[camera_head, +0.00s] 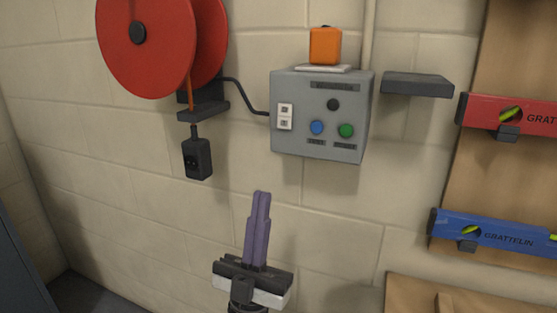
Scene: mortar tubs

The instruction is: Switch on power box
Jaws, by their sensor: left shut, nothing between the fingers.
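The power box (320,115) is a grey box on the block wall. Its front has a black round knob or lamp (333,104), a blue button (317,128), a green button (346,131) and a white switch or socket plate (285,117) at its left edge. The small labels are too blurred to read. An orange block (325,46) sits on top. My left gripper (261,195) points up below the box, its purple fingers shut together and empty. Its tips appear apart from the box. My right gripper is not in view.
A red cable reel (145,45) hangs at upper left, with a black socket (197,158) dangling below it. A dark shelf (417,85) juts out right of the box. A red level (510,116) and a blue level (495,233) hang on a wooden board at right.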

